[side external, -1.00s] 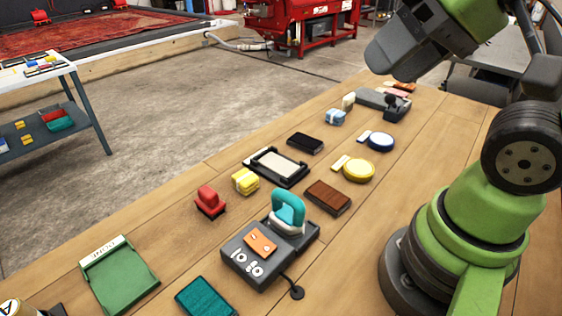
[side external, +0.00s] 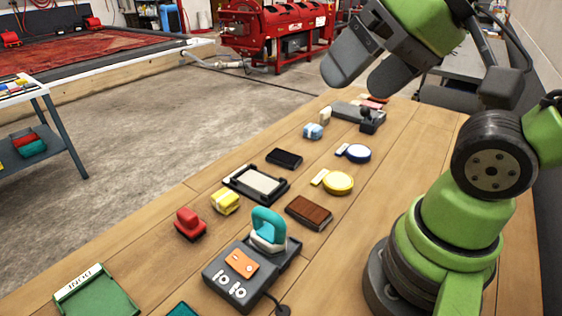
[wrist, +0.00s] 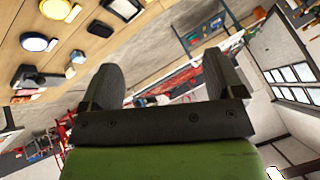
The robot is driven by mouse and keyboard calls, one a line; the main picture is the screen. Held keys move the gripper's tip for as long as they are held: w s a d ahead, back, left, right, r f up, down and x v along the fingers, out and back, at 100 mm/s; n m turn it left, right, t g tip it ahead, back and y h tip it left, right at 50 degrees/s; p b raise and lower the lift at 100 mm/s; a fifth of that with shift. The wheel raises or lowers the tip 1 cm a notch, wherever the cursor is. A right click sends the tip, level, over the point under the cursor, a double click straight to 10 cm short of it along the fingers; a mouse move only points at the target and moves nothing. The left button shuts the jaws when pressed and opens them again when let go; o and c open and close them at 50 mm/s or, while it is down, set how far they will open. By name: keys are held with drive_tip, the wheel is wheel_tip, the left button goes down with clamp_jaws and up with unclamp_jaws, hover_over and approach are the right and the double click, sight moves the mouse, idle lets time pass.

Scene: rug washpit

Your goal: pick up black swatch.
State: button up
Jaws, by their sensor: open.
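The black swatch (side external: 285,159) is a small dark flat rectangle lying on the wooden table, just beyond the black-framed tray with a pale pad (side external: 257,184) in the side view. In the wrist view a dark rectangle near the top (wrist: 100,28) appears to be the same swatch. My gripper (side external: 358,84) is open and empty, raised high above the far part of the table, well away from the swatch. Its two dark fingers (wrist: 162,72) stand apart in the wrist view with nothing between them.
Near the swatch are a yellow block (side external: 225,201), a brown block (side external: 309,212), a yellow round dish (side external: 338,183), a blue round dish (side external: 358,152) and a light blue block (side external: 313,131). A teal-handled tool (side external: 268,226) stands closer.

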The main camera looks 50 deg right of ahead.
drive_tip(key=w+d+n+g+h, duration=0.15)
drive_tip(key=w+d, duration=0.25)
drive_tip(key=w, duration=0.7)
drive_tip(key=n+g, duration=0.3)
drive_tip(key=g, duration=0.3)
hover_over(289, 157)
wheel_tip(289, 157, down, 21)
drive_tip(key=shift+h, duration=0.25)
wheel_tip(289, 157, down, 4)
drive_tip(key=shift+d+f, duration=0.1)
drive_tip(key=shift+f, duration=0.15)
drive_tip(key=f, duration=0.5)
drive_tip(key=shift+a+f, duration=0.2)
drive_tip(key=shift+f, duration=0.2)
drive_tip(key=c, duration=1)
